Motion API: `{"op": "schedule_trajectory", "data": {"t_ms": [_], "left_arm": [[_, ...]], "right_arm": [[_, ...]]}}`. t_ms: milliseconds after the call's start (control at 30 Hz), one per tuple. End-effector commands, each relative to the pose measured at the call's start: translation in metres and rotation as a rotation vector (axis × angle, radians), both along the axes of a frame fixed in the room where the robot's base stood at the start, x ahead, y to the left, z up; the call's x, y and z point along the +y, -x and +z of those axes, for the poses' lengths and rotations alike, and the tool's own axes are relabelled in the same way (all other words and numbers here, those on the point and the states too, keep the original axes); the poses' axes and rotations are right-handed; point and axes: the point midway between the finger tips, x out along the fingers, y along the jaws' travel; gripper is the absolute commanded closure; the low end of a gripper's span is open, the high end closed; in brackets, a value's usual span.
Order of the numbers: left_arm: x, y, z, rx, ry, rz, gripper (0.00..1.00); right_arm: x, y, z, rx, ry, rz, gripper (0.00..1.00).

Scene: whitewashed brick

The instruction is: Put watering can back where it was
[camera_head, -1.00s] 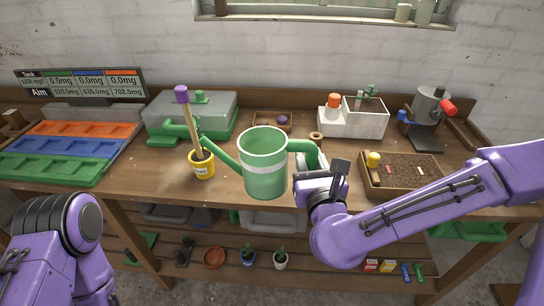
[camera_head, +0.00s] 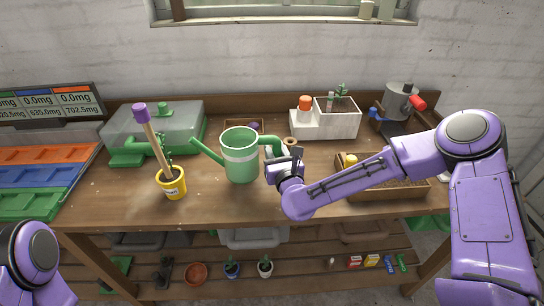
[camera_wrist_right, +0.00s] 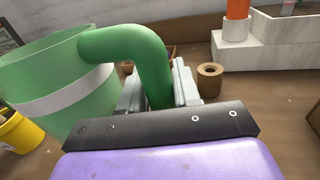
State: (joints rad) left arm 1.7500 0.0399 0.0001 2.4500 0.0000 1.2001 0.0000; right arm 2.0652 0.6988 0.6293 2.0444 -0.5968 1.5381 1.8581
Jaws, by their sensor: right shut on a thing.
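The green watering can (camera_head: 240,160) with a white band is upright over the middle of the wooden bench (camera_head: 250,204), its spout pointing left toward the yellow pot. My right gripper (camera_head: 283,155) is shut on the can's handle at its right side. In the right wrist view the green handle (camera_wrist_right: 150,55) passes between the gripper's fingers (camera_wrist_right: 158,85). I cannot tell for sure whether the can's base touches the bench. My left arm shows at the lower left, but its gripper is out of the picture.
A yellow pot (camera_head: 172,187) with a plant and a purple-topped stick stands left of the can. A grey-green propagator box (camera_head: 180,125) is behind it. A tape roll (camera_wrist_right: 209,78) and white planter (camera_head: 325,123) are behind the gripper. A soil tray (camera_head: 395,191) lies right.

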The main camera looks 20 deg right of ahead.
Motion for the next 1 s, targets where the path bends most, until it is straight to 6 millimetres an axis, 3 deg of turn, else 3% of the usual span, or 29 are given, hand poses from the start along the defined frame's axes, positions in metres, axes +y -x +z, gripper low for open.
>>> {"op": "schedule_trajectory", "data": {"t_ms": [133,333,700,733,800,1000], "left_arm": [[0.0,0.0,0.006,0.0,0.0,0.0,0.36],[0.0,0.0,0.021,0.0,0.0,0.0,0.36],[0.0,0.0,0.013,0.0,0.0,0.0,0.36],[0.0,0.0,0.014,0.0,0.0,0.0,0.36],[0.0,0.0,0.015,0.0,0.0,0.0,0.36],[0.0,0.0,0.015,0.0,0.0,0.0,0.36]], "right_arm": [[-0.004,-0.011,-0.013,-0.001,-0.001,-0.001,1.0],[-0.003,-0.011,-0.04,-0.002,-0.002,0.001,1.0],[-0.003,-0.011,-0.047,-0.004,-0.004,0.0,1.0],[-0.003,-0.011,-0.047,-0.001,-0.002,0.0,0.62],[-0.003,-0.011,-0.046,-0.001,-0.002,0.0,0.43],[-0.003,-0.011,-0.046,-0.001,-0.001,0.0,0.43]]}}
